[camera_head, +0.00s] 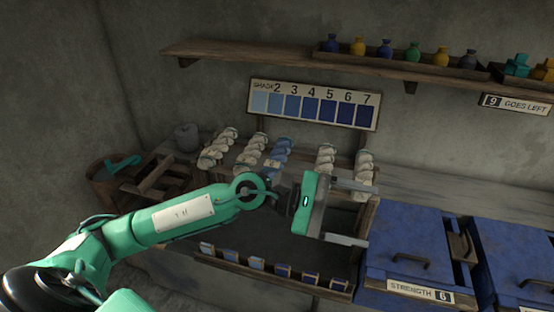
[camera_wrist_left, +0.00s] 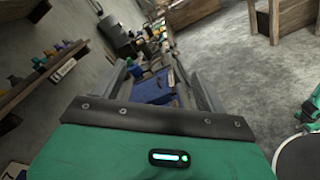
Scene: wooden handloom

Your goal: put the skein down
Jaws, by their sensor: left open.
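Several twisted skeins hang in a row on a wooden rack. One is a blue skein (camera_head: 279,152); the others are pale, such as the white skein (camera_head: 219,148) at the left end and the white skein (camera_head: 364,166) at the right end. My left gripper (camera_head: 366,215) is open in front of the rack's right part, with its fingers pointing right, one above the other. I see no skein between the fingers. In the left wrist view the gripper (camera_wrist_left: 152,75) also shows open and empty. My right gripper is not in view.
A shade board (camera_head: 313,105) stands behind the rack. Blue lidded vats (camera_head: 405,238) stand at the right, with a shelf (camera_head: 290,55) of bottles above. A wooden tub (camera_head: 105,185) is at the left. A low strip of small samples (camera_head: 270,274) runs in front.

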